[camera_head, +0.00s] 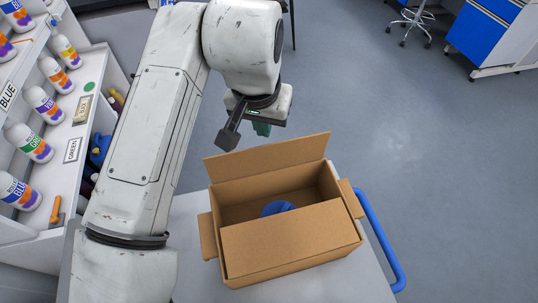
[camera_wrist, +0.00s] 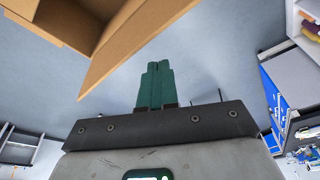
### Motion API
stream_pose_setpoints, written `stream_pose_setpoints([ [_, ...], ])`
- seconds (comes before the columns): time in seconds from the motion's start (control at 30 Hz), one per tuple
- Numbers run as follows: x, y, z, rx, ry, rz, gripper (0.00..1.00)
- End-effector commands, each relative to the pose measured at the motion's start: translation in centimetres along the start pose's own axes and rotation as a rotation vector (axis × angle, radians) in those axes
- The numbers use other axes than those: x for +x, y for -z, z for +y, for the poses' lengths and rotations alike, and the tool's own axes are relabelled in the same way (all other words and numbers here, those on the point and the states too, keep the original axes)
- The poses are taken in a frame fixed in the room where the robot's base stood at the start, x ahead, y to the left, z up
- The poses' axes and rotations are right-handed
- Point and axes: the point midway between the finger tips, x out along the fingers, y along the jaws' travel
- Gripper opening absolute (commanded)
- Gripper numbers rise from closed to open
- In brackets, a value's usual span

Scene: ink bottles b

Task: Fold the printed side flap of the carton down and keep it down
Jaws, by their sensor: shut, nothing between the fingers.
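The open brown carton (camera_head: 292,250) stands on a light grey surface. Its far flap (camera_head: 266,158) stands up, tilted back. Small flaps stick out at the left (camera_head: 208,236) and right (camera_head: 351,198) ends. A broad near panel covers the front part of the opening; I cannot tell whether it is a folded flap. I see no print on any flap. My gripper (camera_head: 262,128) is beyond the far flap, partly hidden by its own wrist. In the wrist view, its green fingers (camera_wrist: 155,85) are together and empty, apart from the carton's cardboard (camera_wrist: 130,45) at upper left.
A blue object (camera_head: 277,208) sits inside the carton, partly hidden. A blue rail (camera_head: 381,240) edges the grey surface (camera_head: 335,287) at right. A shelf with several labelled bottles (camera_head: 44,105) stands at left. Open floor (camera_head: 410,140) lies beyond the carton.

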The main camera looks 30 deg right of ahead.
Motion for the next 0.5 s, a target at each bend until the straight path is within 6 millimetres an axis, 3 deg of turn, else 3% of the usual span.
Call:
stream_pose_setpoints([
  [0.5,3.2,-0.8,0.0,-0.001,-0.001,0.001,0.00],
])
